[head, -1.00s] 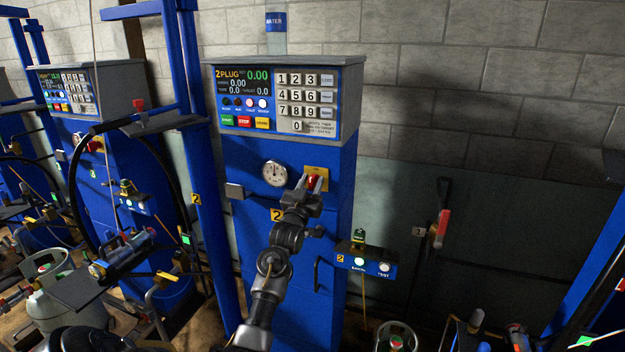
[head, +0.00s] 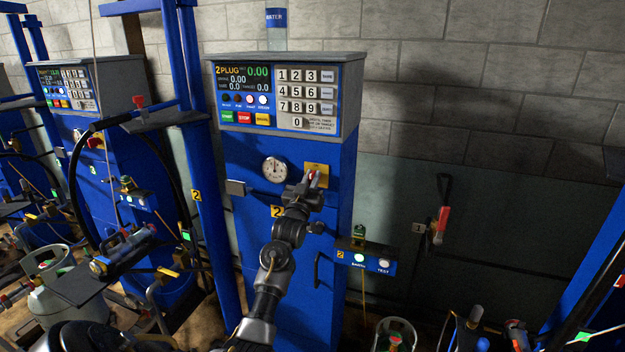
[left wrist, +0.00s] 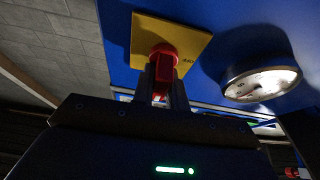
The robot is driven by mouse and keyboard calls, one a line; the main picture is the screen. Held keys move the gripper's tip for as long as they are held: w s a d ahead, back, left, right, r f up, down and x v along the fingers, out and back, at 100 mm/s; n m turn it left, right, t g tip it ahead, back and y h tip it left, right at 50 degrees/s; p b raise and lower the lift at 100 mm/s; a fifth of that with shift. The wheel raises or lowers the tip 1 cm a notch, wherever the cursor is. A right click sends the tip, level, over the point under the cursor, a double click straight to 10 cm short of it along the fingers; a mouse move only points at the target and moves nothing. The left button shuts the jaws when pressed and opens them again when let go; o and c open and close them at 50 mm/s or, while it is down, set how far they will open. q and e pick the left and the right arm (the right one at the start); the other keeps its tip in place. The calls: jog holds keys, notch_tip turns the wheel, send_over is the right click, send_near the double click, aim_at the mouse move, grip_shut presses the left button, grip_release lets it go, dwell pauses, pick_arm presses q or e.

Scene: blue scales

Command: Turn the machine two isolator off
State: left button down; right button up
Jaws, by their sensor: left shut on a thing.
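The machine two isolator is a red handle (head: 312,176) on a yellow plate (head: 322,170), on the blue front of the machine marked 2, right of the round gauge (head: 275,170). In the left wrist view the red handle (left wrist: 164,62) stands out from its yellow plate (left wrist: 148,34), its end between my fingers. My left gripper (head: 307,184) is shut on the handle; its fingers also show in the left wrist view (left wrist: 162,85). They partly hide the handle in the head view. My right gripper is not in view.
A keypad panel (head: 306,97) is above the isolator. A small blue box (head: 366,262) with two lit buttons is at lower right. A red-handled wall lever (head: 442,222) is farther right. Another machine (head: 85,90) and a gas cylinder (head: 60,300) stand at left.

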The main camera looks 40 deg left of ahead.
pick_arm(q)
jog(key=shift+n, duration=0.3)
jog(key=n+g+y, duration=0.1)
jog(key=n, duration=0.2)
jog(key=n+g+y+p, duration=0.1)
jog(key=n+y, duration=0.1)
jog(key=n, duration=0.2)
jog(key=shift+a, duration=0.1)
jog(key=n+g+y, duration=0.1)
jog(key=n, duration=0.2)
jog(key=n+g, duration=0.1)
jog(key=n, duration=0.2)
jog(key=shift+s+a+f+g+y+p, duration=0.1)
jog(key=shift+g+y+p, duration=0.2)
jog(key=shift+y, duration=0.1)
jog(key=n+g, duration=0.1)
jog(key=n, duration=0.3)
jog(key=shift+f+g, duration=0.1)
jog(key=shift+g, duration=0.2)
jog(key=shift+a+f+n+g, duration=0.15)
jog(key=shift+n+g, duration=0.55)
jog(key=shift+n, duration=1.3)
jog(key=shift+n+h, duration=0.3)
jog(key=c, duration=1.4)
grip_release()
